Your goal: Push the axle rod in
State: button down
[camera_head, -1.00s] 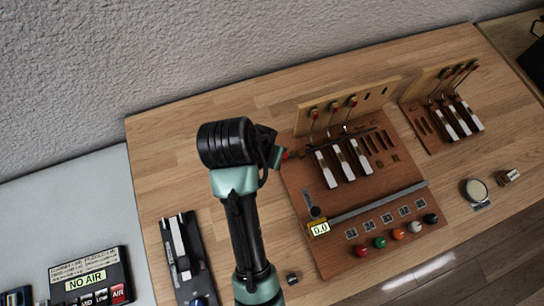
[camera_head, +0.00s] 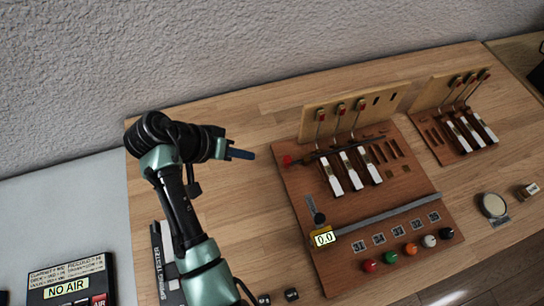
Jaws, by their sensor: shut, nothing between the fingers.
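The axle rod (camera_head: 308,156) is a thin dark rod with a red knob (camera_head: 287,160) on its left end. It runs along the near side of the upright board, across the three white-tipped keys (camera_head: 352,170) on the larger brown board (camera_head: 310,215). How far it is seated cannot be told. My gripper (camera_head: 248,155) is shut and empty, with its dark blue fingers pointing right toward the red knob. A clear gap lies between the fingertips and the knob, and the gripper appears to be above the bare table.
A second key board (camera_head: 436,143) stands at the right. The larger board carries a ruler-like bar (camera_head: 385,212), a yellow 0.0 display (camera_head: 323,238) and coloured balls (camera_head: 390,257). A NO AIR box (camera_head: 68,287) is at lower left. Bare wood surrounds the gripper.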

jog(key=x, duration=0.4)
jog(key=shift+s+d+f+p, duration=0.15)
jog(key=shift+d+p, duration=0.3)
jog(key=shift+d, duration=0.6)
jog(key=shift+s+d+r+p, duration=0.15)
jog(key=shift+d+p, duration=0.25)
jog(key=shift+d, duration=0.65)
jog(key=shift+f, duration=0.1)
jog(key=shift+w+d, duration=0.25)
jog(key=shift+d, duration=0.5)
jog(key=shift+w+d, duration=0.25)
jog(key=shift+d, duration=0.5)
jog(key=shift+w+d, duration=0.25)
jog(key=shift+d, duration=0.5)
jog(key=shift+a, duration=0.1)
